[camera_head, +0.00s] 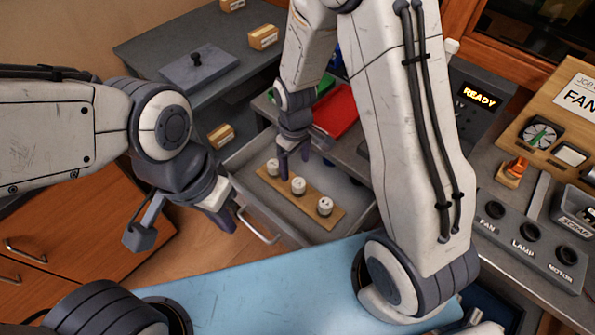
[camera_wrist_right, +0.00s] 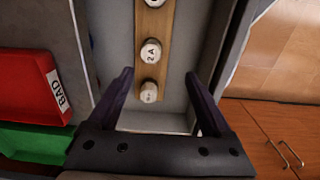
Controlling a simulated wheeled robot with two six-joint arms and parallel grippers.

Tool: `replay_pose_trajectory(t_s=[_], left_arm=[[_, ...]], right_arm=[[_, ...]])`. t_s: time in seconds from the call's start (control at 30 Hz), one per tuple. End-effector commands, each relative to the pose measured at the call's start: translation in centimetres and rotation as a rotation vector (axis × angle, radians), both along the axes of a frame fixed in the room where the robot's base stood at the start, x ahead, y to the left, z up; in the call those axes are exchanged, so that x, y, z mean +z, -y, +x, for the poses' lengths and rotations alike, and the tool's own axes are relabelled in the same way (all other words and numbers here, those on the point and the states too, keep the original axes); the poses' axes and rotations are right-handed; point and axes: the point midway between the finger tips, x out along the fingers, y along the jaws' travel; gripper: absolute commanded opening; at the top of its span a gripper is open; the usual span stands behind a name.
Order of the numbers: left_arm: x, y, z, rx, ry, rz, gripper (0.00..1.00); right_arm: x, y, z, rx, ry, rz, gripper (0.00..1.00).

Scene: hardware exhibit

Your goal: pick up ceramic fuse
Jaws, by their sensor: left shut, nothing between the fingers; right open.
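Three white ceramic fuses stand in a row on a wooden strip (camera_head: 308,199) inside an open grey drawer (camera_head: 348,190): a far-left one (camera_head: 273,166), a middle one (camera_head: 298,186) and a near-right one (camera_head: 325,206). My right gripper (camera_head: 293,160) is open and empty above the far end of the strip. In the right wrist view its fingers (camera_wrist_right: 158,78) are spread, with the closest fuse (camera_wrist_right: 149,92) between them in the picture and a fuse marked 2A (camera_wrist_right: 151,51) beyond. My left gripper (camera_head: 229,219) is shut and empty, left of the drawer's front.
A red tray (camera_head: 334,110) marked BAD (camera_wrist_right: 57,89) and a green tray (camera_wrist_right: 35,140) lie beside the drawer. The drawer handle (camera_head: 262,228) sticks out in front. A control panel (camera_head: 530,240) stands at right; a blue surface (camera_head: 250,285) is nearest.

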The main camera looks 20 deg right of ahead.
Motion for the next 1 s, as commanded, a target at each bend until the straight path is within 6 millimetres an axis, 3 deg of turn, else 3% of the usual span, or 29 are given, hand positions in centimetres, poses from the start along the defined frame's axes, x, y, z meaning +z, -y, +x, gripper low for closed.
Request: replay_pose_trajectory(t_s=[0.2, 0.4, 0.67, 1.0], left_arm=[[0.8, 0.0, 0.0, 0.0, 0.0, 0.0, 0.0], [0.7, 0.0, 0.0, 0.0, 0.0, 0.0, 0.0], [0.9, 0.0, 0.0, 0.0, 0.0, 0.0, 0.0], [1.3, 0.0, 0.0, 0.0, 0.0, 0.0, 0.0]], right_arm=[[-2.6, 1.5, 0.8, -0.002, -0.009, -0.005, 0.83], [-5.7, 1.5, 0.8, -0.003, -0.008, -0.004, 0.83], [-7.7, 1.5, 0.9, -0.003, -0.008, -0.004, 0.83], [-11.8, 1.3, 1.3, -0.003, -0.007, -0.004, 0.83]])
